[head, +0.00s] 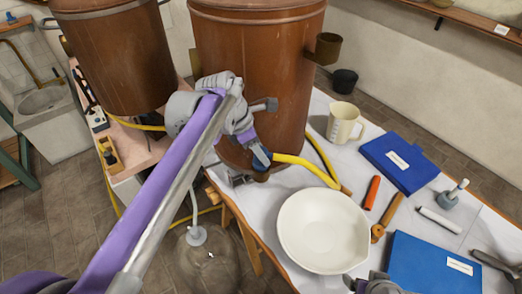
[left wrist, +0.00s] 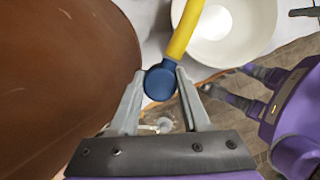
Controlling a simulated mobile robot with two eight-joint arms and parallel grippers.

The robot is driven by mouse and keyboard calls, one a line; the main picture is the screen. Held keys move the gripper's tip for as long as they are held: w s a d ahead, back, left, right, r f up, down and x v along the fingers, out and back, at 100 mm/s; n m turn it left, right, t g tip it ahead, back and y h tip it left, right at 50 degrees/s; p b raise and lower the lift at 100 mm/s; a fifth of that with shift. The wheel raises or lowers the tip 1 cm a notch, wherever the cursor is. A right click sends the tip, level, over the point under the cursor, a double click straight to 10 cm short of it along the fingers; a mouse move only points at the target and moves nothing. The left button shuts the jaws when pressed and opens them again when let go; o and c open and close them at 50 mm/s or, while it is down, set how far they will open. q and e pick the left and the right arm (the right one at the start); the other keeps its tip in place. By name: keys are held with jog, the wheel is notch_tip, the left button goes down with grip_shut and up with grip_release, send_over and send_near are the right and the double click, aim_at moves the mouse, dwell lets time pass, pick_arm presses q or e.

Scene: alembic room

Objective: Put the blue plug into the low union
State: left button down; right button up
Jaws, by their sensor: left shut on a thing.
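My left gripper (head: 258,149) is shut on the blue plug (head: 262,160), close to the lower front of the large copper vessel (head: 250,65). In the left wrist view the plug (left wrist: 160,84) sits between the two grey fingertips (left wrist: 160,74). A yellow hose (head: 305,164) runs from the plug to the right; it also shows in the left wrist view (left wrist: 186,30). I cannot make out the low union; the vessel's foot is partly behind my arm. My right gripper (head: 375,284) shows only in part at the bottom edge.
A white bowl (head: 322,232) stands on the table right of the plug. A glass flask (head: 210,262) stands below, left of the table.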

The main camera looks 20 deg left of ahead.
pick_arm(q)
jog(key=shift+f, duration=0.8)
dwell(2.1)
jog(key=shift+c, duration=1.5)
grip_release()
jog(key=shift+r, duration=0.15)
jog(key=shift+r+p, duration=2.05)
jog(key=shift+r, duration=1.35)
jog(key=s+a+f+m+t+y, duration=0.1)
jog(key=s+a+f+m+y, duration=0.1)
jog(key=s+f+m, duration=0.5)
jog(key=s+a+f+m+t+y, duration=0.2)
jog(key=s+f+m, duration=0.5)
jog(key=s+m, duration=0.6)
jog(key=m, duration=0.4)
jog(key=shift+s+a+f, duration=0.15)
jog(key=shift+a+f, duration=0.2)
jog(key=shift+a, duration=0.05)
